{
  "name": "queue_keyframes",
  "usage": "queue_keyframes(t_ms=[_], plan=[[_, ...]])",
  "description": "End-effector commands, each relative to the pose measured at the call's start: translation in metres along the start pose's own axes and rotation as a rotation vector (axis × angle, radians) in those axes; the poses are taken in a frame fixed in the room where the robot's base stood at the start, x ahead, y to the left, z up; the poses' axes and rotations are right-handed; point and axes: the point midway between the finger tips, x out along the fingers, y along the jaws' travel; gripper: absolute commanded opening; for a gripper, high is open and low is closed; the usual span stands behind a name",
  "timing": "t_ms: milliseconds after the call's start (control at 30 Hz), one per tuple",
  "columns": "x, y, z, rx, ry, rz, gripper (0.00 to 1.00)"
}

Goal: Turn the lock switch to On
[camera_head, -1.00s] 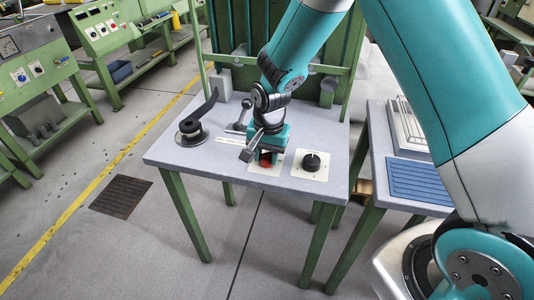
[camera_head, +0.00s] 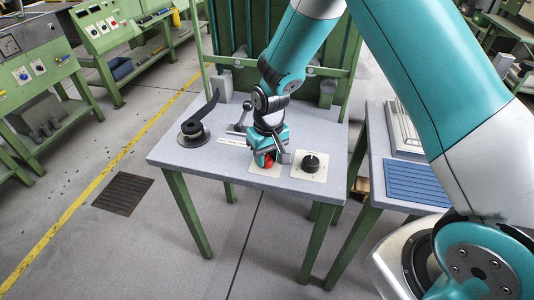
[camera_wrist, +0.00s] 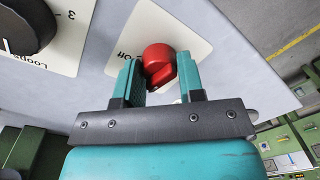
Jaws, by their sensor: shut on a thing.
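The red lock switch (camera_wrist: 158,58) is a round knob with a raised grip on a cream plate (camera_wrist: 150,25). In the head view the red switch (camera_head: 267,160) shows below my gripper (camera_head: 265,153), on the grey table (camera_head: 220,180). The fingers hide part of the plate, so I cannot read where the knob points.
A black "Loops" dial (camera_head: 311,163) on its own plate is close on the right. A black crank handle (camera_head: 193,131) and a small metal lever (camera_head: 238,127) stand to the left. Green posts rise behind. A second table with a blue ribbed mat (camera_head: 416,182) is at right.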

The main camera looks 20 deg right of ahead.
Motion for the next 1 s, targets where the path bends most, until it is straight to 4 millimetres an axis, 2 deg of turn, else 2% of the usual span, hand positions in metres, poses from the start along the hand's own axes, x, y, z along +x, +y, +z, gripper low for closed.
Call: queue_keyframes(t_ms=[400, 933, 967, 1000], plan=[[-0.0005, 0.0014, 0.0, -0.18, -0.011, 0.003, 0.12], [-0.0003, 0.0015, -0.0002, -0.206, -0.011, 0.003, 0.12], [-0.0003, 0.0015, -0.0002, -0.206, -0.011, 0.003, 0.38], [-0.0003, 0.0015, -0.0002, -0.206, -0.011, 0.003, 0.47]])
